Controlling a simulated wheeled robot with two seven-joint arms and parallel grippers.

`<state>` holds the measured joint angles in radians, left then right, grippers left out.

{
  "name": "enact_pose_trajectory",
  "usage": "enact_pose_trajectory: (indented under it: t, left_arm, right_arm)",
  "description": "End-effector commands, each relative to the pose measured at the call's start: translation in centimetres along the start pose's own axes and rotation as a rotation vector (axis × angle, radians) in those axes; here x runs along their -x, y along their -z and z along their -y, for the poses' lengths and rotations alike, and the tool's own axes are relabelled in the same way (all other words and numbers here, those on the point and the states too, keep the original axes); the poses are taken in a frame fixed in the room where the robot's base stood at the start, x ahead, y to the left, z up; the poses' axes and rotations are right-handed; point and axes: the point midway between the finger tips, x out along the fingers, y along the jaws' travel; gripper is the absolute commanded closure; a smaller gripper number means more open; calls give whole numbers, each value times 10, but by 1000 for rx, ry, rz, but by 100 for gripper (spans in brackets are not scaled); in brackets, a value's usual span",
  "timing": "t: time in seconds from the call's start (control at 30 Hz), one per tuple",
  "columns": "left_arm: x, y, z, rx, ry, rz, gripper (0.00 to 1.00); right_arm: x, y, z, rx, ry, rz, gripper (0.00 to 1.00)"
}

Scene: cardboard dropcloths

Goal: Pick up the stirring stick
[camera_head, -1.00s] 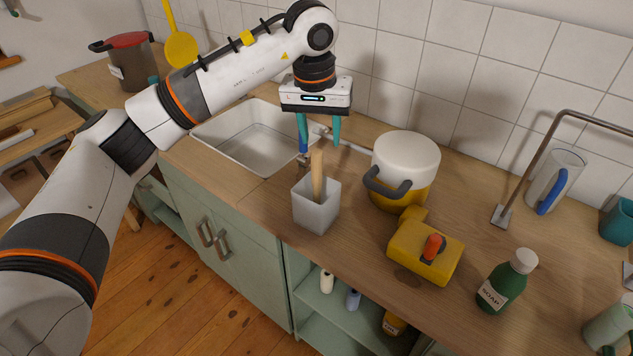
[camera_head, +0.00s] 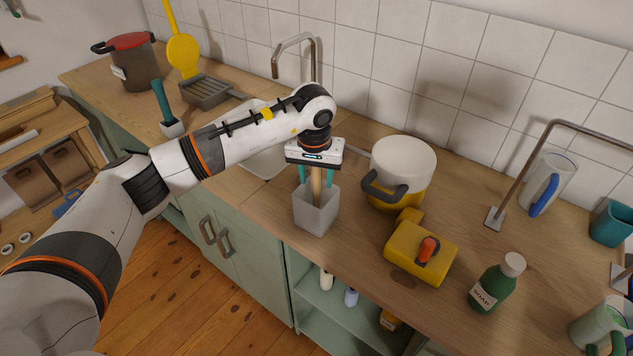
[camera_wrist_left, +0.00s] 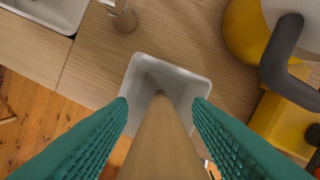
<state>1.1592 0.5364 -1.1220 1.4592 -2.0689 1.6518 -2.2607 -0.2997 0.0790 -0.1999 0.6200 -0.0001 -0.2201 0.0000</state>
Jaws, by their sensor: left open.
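The stirring stick (camera_head: 316,186) is a light wooden stick standing upright in a grey-white square holder (camera_head: 316,216) on the counter. My left gripper (camera_head: 316,184) points down over the holder, its teal fingers on either side of the stick's upper part. In the left wrist view the stick (camera_wrist_left: 160,140) runs up between the two open fingers (camera_wrist_left: 160,125), and the holder's rim (camera_wrist_left: 133,72) shows below. A small gap shows at least on the left of the stick. My right gripper is not in view.
A white and yellow pot (camera_head: 399,170) stands close right of the holder. A yellow container (camera_head: 420,252) and a green soap bottle (camera_head: 497,284) stand further right. The sink (camera_head: 262,160) with its tap (camera_head: 296,48) lies behind my left arm. The counter's front edge is close to the holder.

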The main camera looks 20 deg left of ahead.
Motion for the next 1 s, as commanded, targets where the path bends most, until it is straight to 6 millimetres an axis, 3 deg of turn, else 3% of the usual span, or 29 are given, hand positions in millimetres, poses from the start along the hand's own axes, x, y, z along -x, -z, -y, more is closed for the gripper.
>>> enact_pose_trajectory:
  t: [0.23,0.5,0.83,1.0]
  left_arm:
    - [-3,0,0,-1,1,0,54]
    - [-2,0,0,-1,1,0,99]
    - [0,-1,0,0,1,2,100]
    - [19,-4,0,0,2,7,100]
  right_arm:
    - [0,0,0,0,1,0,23]
    - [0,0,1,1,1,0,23]
    - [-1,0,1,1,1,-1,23]
    - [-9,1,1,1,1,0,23]
